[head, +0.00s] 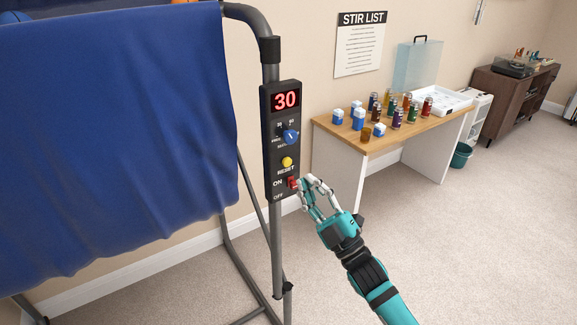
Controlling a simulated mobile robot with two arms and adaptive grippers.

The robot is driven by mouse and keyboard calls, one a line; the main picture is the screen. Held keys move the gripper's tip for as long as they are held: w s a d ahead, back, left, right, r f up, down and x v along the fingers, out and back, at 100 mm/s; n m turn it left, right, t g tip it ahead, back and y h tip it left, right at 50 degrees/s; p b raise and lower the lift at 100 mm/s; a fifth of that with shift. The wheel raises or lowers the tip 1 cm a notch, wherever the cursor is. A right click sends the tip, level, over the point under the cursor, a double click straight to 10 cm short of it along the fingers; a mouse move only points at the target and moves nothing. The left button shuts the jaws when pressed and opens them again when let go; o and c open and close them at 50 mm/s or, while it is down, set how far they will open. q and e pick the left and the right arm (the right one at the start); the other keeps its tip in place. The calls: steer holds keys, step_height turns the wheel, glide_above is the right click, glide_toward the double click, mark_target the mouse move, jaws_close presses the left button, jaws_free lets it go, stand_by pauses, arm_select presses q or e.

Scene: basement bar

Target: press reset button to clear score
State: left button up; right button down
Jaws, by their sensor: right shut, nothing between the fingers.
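A black control box (281,139) is mounted on a grey metal post in the middle of the head view. Its red display (285,100) reads 30. Below it are a blue knob (291,136), the yellow reset button (286,162) and a red on/off switch (293,183). My right gripper (304,186) is shut and empty. Its fingertips are at the lower right of the box, close beside the red switch and below the yellow button. I cannot tell whether they touch the switch. My left gripper is not in view.
A blue cloth (115,140) hangs over the frame at left, with grey tube legs (245,275) below. A wooden-topped table (340,134) with cans, small boxes and a white tray (440,103) stands behind at right. Carpet at right is clear.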

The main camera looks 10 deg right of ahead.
mark_target(288, 162)
steer(key=shift+w+a+b, duration=0.3)
steer(key=shift+w, duration=0.55)
steer(key=shift+w+a+b, duration=0.3)
steer(key=shift+w, duration=0.5)
steer(key=shift+w+a+b, duration=0.3)
steer(key=shift+w, duration=0.55)
steer(key=shift+w, duration=0.1)
steer(key=shift+w+a, duration=0.15)
steer(key=shift+w, duration=0.15)
steer(key=shift+w+a+b, duration=0.15)
steer(key=shift+w+b, duration=0.2)
steer(key=shift+b, duration=0.15)
steer(key=shift+s, duration=0.1)
steer(key=shift+s+d+p, duration=0.3)
steer(key=shift+s+p, duration=0.05)
steer(key=shift+s, duration=0.35)
